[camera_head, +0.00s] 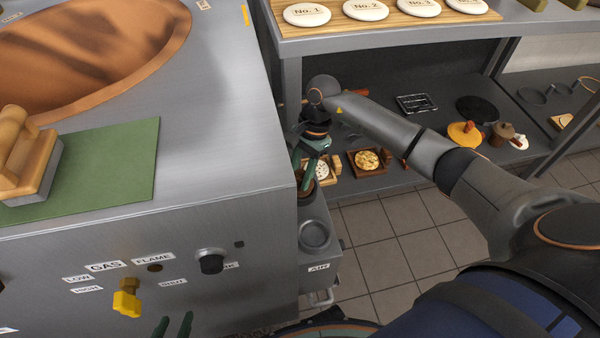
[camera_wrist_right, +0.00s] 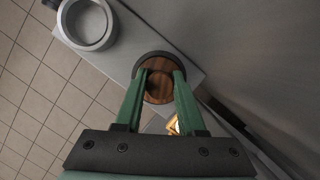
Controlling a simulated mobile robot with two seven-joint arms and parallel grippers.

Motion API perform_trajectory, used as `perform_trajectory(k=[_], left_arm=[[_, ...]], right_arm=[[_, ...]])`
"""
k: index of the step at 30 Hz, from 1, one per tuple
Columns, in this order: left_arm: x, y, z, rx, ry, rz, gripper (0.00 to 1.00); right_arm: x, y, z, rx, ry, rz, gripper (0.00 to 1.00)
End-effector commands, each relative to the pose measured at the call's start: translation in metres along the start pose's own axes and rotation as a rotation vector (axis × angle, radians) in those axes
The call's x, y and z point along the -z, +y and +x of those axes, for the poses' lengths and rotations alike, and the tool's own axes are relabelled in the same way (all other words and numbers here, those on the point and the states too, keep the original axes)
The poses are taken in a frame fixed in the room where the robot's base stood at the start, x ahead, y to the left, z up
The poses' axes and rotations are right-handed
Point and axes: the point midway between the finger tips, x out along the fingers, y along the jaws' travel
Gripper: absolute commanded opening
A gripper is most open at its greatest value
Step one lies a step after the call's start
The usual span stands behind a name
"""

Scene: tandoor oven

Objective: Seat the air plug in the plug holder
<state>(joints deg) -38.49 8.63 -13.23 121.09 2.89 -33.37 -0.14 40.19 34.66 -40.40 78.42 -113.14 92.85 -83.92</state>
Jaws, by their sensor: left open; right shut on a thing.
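My right gripper (camera_head: 311,164) reaches down beside the oven's right side. In the right wrist view its green fingers (camera_wrist_right: 158,84) are shut on the air plug (camera_wrist_right: 158,92), a round brown wooden piece between the tips. A dark round rim (camera_wrist_right: 147,57) surrounds the wood; I cannot tell whether it is the plug holder or part of the plug. A grey open ring (camera_wrist_right: 87,24) stands on the same grey ledge, apart from the plug. It also shows in the head view (camera_head: 314,235), above the AIR label. My left gripper (camera_head: 174,327) is open and empty at the bottom edge, mostly cut off.
The steel oven front (camera_head: 150,255) has a yellow valve handle (camera_head: 127,298) and a black knob (camera_head: 211,261). A shelf unit (camera_head: 395,175) with breads and pans stands to the right, close to my right arm. The tiled floor (camera_head: 395,230) in front is clear.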

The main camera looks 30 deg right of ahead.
Motion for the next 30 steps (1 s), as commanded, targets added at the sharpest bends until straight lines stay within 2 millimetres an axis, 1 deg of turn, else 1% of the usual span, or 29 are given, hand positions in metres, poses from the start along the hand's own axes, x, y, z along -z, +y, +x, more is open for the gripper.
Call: perform_trajectory(k=[1, 7, 8, 16, 17, 24, 30], left_arm=[[-0.012, -0.002, 0.010, 0.004, -0.005, 0.005, 0.50], [-0.015, -0.003, 0.014, 0.005, -0.004, 0.006, 0.50], [-0.014, -0.003, 0.013, 0.005, -0.003, 0.006, 0.50], [-0.014, -0.003, 0.013, 0.005, -0.003, 0.007, 0.50], [-0.014, -0.003, 0.013, 0.006, -0.003, 0.007, 0.50], [-0.014, -0.003, 0.013, 0.006, -0.003, 0.008, 0.50], [-0.008, -0.003, 0.007, 0.006, -0.004, 0.008, 0.50]], right_arm=[[0.002, 0.000, 0.005, 0.001, 0.000, 0.000, 0.00], [0.003, 0.000, 0.010, 0.001, 0.000, 0.000, 0.00], [0.003, 0.000, 0.009, 0.001, -0.001, 0.000, 0.42], [0.003, 0.000, 0.009, 0.001, 0.000, 0.000, 0.72], [0.003, 0.000, 0.009, 0.001, 0.000, 0.000, 0.74], [0.003, 0.000, 0.009, 0.000, 0.000, 0.001, 0.74], [0.003, 0.000, -0.007, 0.002, 0.002, 0.001, 0.74]])
